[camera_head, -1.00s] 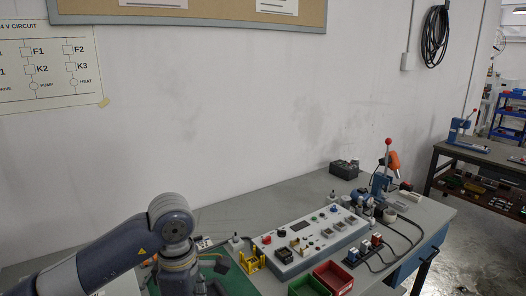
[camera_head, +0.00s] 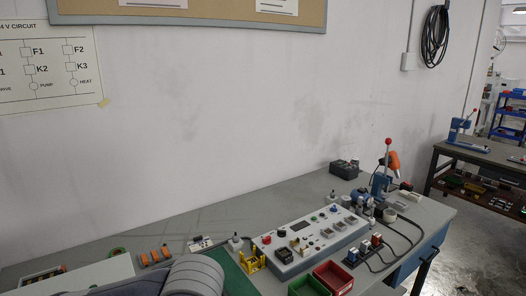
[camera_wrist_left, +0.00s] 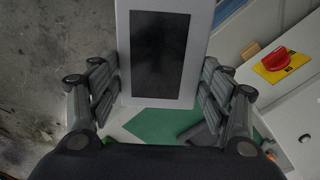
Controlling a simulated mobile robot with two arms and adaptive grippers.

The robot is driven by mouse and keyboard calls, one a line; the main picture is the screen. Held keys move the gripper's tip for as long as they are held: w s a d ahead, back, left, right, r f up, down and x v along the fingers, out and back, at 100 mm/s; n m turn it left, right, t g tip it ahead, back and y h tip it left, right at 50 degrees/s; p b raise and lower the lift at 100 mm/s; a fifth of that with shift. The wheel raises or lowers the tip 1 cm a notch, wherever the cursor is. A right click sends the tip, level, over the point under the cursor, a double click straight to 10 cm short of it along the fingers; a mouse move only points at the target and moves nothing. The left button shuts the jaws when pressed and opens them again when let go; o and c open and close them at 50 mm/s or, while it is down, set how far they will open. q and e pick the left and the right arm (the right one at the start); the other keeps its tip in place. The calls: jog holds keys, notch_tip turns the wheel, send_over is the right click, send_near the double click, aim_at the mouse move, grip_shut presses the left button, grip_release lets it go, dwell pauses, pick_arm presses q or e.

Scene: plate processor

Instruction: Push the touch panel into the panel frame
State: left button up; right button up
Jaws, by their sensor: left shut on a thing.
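The touch panel (camera_wrist_left: 160,52) is a light grey slab with a dark rectangular screen, in the upper middle of the left wrist view. My left gripper (camera_wrist_left: 161,74) is shut on it, with fingers along its left and right sides. The panel's upper end runs out of the picture. In the head view only my left arm shows at the bottom left; its gripper and the panel are out of sight. I cannot make out the panel frame in either view. My right gripper is in neither view.
A pale housing with a red knob on a yellow plate (camera_wrist_left: 284,63) stands right in the wrist view. On the bench are a control box (camera_head: 310,240), a green bin (camera_head: 308,287), a red bin (camera_head: 333,277) and a blue lever press (camera_head: 381,184). The bench's back middle is clear.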

pick_arm(q)
jog(key=w+a+f+n+b, duration=0.1)
jog(key=w+a+f+n, duration=0.1)
jog(key=a, duration=0.8)
jog(key=shift+w+a+f+n+b, duration=0.15)
jog(key=shift+a+f+n+b, duration=0.2)
jog(key=shift+f, duration=0.1)
